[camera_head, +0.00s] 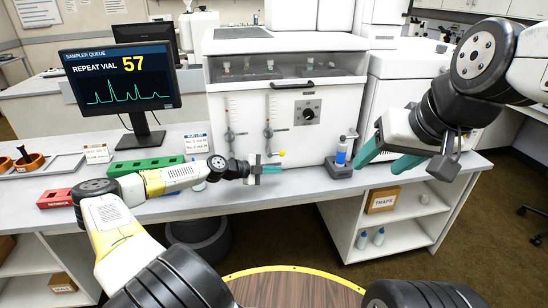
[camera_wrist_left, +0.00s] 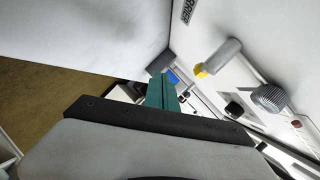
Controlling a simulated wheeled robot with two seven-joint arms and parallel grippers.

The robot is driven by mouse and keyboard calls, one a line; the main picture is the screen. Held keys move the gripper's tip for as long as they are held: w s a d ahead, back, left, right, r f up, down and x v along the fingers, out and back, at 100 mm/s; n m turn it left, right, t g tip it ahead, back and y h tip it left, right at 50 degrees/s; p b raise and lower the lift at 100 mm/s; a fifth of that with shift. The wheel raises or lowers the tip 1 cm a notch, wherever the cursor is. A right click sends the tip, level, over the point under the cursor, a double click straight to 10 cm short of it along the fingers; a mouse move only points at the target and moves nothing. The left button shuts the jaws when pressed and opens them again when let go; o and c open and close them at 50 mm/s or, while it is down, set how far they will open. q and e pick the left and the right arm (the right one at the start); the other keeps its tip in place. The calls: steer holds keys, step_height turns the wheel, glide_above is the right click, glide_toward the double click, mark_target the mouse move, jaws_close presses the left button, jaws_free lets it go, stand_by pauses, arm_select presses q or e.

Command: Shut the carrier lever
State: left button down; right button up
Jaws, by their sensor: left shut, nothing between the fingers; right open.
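A small yellow-tipped part (camera_head: 281,153), which looks like the carrier lever, shows at the front of the white instrument (camera_head: 250,125). In the left wrist view a grey cylinder with a yellow end (camera_wrist_left: 218,57) sticks out from the white panel. My left gripper (camera_head: 277,169) is shut and empty just below the yellow tip; I cannot tell whether they touch. Its teal fingers show in the left wrist view (camera_wrist_left: 162,92). My right gripper (camera_head: 386,160) is open and empty, to the right of the instrument front.
A blue vial (camera_head: 341,153) stands in a dark holder (camera_head: 340,169) between my grippers. A green rack (camera_head: 146,166), a red block (camera_head: 54,198) and a monitor (camera_head: 120,78) are on the left. The bench front strip (camera_head: 300,188) is clear.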

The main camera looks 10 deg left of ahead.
arm_select(q)
steer(key=s+a, duration=0.1)
steer(key=a, duration=0.1)
steer(key=s+a, duration=0.2)
steer(key=a, duration=0.1)
steer(key=s+a+f, duration=0.1)
steer(key=s+a, duration=0.1)
steer(key=a, duration=0.1)
steer(key=shift+s, duration=0.1)
steer(key=s+d+r+n+g+y, duration=0.2)
steer(key=s+d+g+y, duration=0.4)
steer(key=s, duration=0.5)
steer(key=s+a+r+n+y, duration=0.25)
steer(key=s+r+n, duration=0.25)
steer(key=r, duration=0.5)
steer(key=s+a+r+n+y, duration=0.25)
steer(key=s+r+n, duration=0.35)
steer(key=r, duration=0.4)
steer(key=s+d+r+n+t+h, duration=0.2)
steer(key=s+r+n+t, duration=0.2)
steer(key=s+r+n, duration=0.5)
steer(key=s+r, duration=0.2)
steer(key=s, duration=0.1)
steer(key=shift+d+r, duration=0.15)
steer(key=shift+r, duration=0.1)
